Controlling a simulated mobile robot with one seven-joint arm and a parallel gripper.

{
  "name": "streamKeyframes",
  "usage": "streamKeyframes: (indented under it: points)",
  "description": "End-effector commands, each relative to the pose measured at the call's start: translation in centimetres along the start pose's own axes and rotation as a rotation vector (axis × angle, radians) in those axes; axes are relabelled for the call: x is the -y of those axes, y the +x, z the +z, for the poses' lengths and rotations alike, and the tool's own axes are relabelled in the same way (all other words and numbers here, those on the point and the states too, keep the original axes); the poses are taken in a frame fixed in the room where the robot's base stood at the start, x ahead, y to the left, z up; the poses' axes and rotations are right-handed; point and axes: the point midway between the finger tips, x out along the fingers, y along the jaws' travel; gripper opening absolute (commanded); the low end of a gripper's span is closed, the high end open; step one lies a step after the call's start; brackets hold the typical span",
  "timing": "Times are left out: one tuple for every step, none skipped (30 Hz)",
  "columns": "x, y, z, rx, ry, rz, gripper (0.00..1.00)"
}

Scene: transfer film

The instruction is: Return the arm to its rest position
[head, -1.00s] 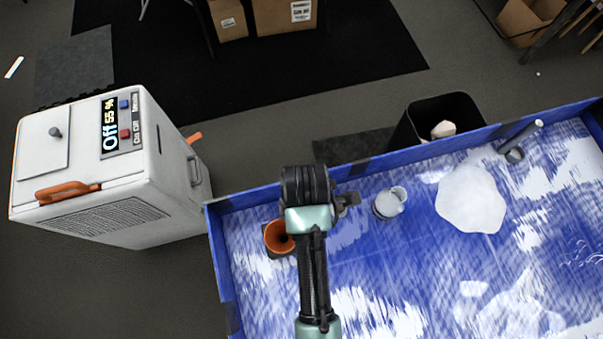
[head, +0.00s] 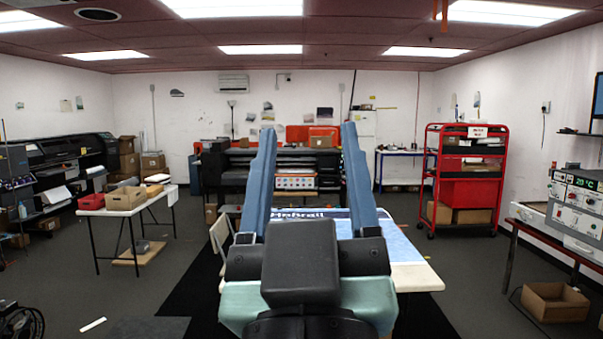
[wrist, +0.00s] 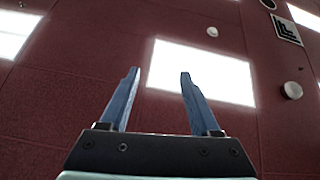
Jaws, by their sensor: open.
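My gripper (head: 308,128) stands upright in the middle of the head view, close to the camera. Its two blue fingers are spread wide and point up, with nothing between them. In the wrist view, my gripper (wrist: 160,73) is also open and empty, with its fingers pointing at the dark red ceiling and a bright light panel (wrist: 215,75). My arm links below the gripper are mostly hidden behind the wrist.
A table with a blue and white cover (head: 395,240) stands ahead, partly hidden by my gripper. A white table (head: 125,207) with boxes is left, a red rack (head: 433,180) right. A cardboard box (head: 555,303) lies on the floor at right.

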Motion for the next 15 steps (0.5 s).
streamKeyframes:
  points:
    - [-0.1,-0.2,-2.5,-0.072,0.045,0.003,0.64]
    - [-0.1,-0.3,-3.6,-0.104,0.067,0.003,0.64]
    - [-0.1,-0.5,-4.6,-0.135,0.09,0.003,0.64]
    - [-0.2,-0.6,-5.2,-0.153,0.104,0.003,0.64]
    - [-0.2,-0.7,-5.6,-0.167,0.113,0.002,0.64]
    - [-0.2,-0.7,-6.0,-0.177,0.12,0.002,0.64]
    - [-0.2,-0.7,-6.1,-0.181,0.124,0.001,0.64]
    - [-0.2,-0.7,-6.1,-0.182,0.125,0.001,0.64]
    - [-0.2,-0.7,-6.1,-0.181,0.126,0.001,0.64]
    - [-0.2,-0.7,-6.0,-0.18,0.125,0.001,0.64]
    - [-0.2,-0.7,-6.0,-0.179,0.125,0.001,0.64]
    - [-0.2,-0.7,-6.0,-0.179,0.124,0.001,0.64]
    - [-0.2,-0.7,-6.0,-0.178,0.124,0.001,0.64]
    - [-0.2,-0.7,-6.0,-0.178,0.123,0.001,0.64]
    - [-0.2,-0.9,-5.6,-0.177,0.123,0.001,0.64]
